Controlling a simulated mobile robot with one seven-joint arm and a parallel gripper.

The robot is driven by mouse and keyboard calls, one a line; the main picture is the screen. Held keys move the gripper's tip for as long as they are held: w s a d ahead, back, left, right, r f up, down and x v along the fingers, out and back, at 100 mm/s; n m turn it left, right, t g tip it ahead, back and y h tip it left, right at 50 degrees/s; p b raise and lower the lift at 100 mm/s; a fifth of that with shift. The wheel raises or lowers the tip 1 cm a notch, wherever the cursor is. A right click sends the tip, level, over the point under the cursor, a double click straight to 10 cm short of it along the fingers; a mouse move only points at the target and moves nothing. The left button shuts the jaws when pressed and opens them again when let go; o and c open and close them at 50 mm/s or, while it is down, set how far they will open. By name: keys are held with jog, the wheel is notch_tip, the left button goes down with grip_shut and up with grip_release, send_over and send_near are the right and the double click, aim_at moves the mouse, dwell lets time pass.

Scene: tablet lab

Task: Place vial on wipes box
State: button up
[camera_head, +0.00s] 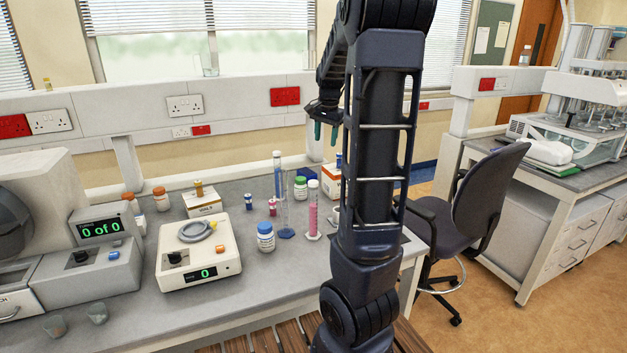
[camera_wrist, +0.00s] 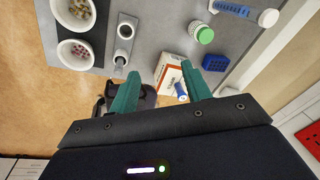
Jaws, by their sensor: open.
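My gripper (camera_head: 325,132) hangs with its teal fingers pointing down above the back right of the bench. In the wrist view its fingers (camera_wrist: 158,92) are apart with nothing held between them. Below them is a white-and-orange box (camera_wrist: 167,74), also in the head view (camera_head: 331,184), partly behind my arm. A small blue vial (camera_wrist: 181,92) shows at that box's edge, near the right finger; in the head view it (camera_head: 339,160) appears at the box's top. Another white box (camera_head: 203,204) carries an amber vial (camera_head: 198,188). I cannot tell which box holds wipes.
Tall cylinders (camera_head: 312,212), a green-capped bottle (camera_head: 300,187), a blue rack (camera_wrist: 215,62) and small red-capped vials (camera_head: 272,207) stand near the box. A balance (camera_head: 198,250) is left. White bowls (camera_wrist: 76,53) show in the wrist view. A chair (camera_head: 470,205) stands right.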

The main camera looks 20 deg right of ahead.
jog(key=s+a+n+t, duration=0.1)
jog(key=s+a+n, duration=0.2)
jog(key=s, duration=0.6)
jog(key=s+a+n+t, duration=0.1)
jog(key=s+a+n, duration=0.3)
jog(key=s+a, duration=0.3)
jog(key=s+a+f+n, duration=0.1)
jog(key=s+a+n, duration=0.3)
jog(key=s, duration=0.7)
jog(key=shift+s+a+t, duration=0.2)
jog(key=shift+a+t, duration=0.2)
jog(key=shift+a, duration=0.7)
